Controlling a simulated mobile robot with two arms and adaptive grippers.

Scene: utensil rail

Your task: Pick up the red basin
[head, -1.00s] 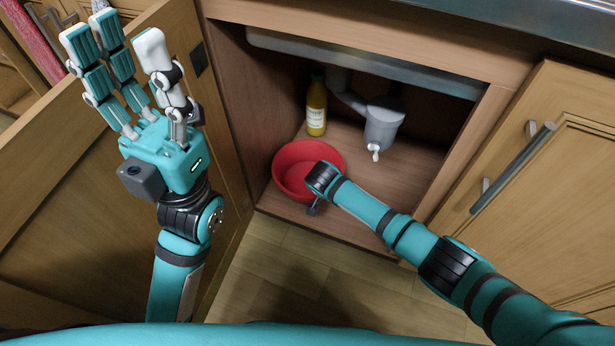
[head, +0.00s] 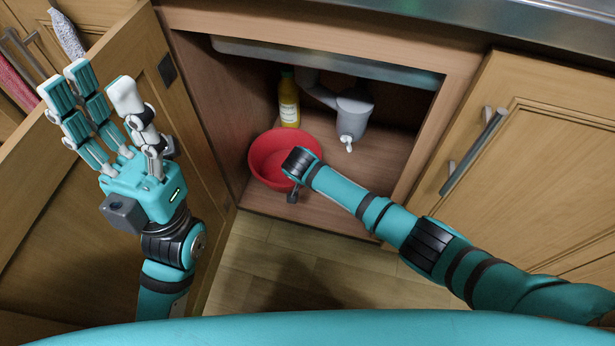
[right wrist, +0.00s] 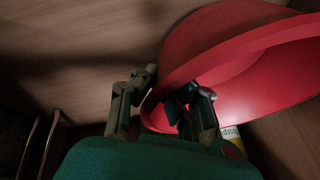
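The red basin (head: 268,158) stands on the floor of the open cabinet under the sink, at its front left. It also shows large in the right wrist view (right wrist: 250,75). My right gripper (right wrist: 165,92) is at its rim, one side outside and one side inside the bowl. Its fingers bend inward and look shut on the rim, though the contact is dim. In the head view my right wrist hides these fingers and part of the basin. My left gripper (head: 98,92) is open and empty, raised in front of the cabinet door at the left.
A yellow bottle (head: 289,105) stands behind the basin. A grey drain trap (head: 353,118) hangs to its right, below the sink. An open door (head: 110,185) is at the left and a door with a metal handle (head: 472,152) at the right. The cabinet floor right of the basin is clear.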

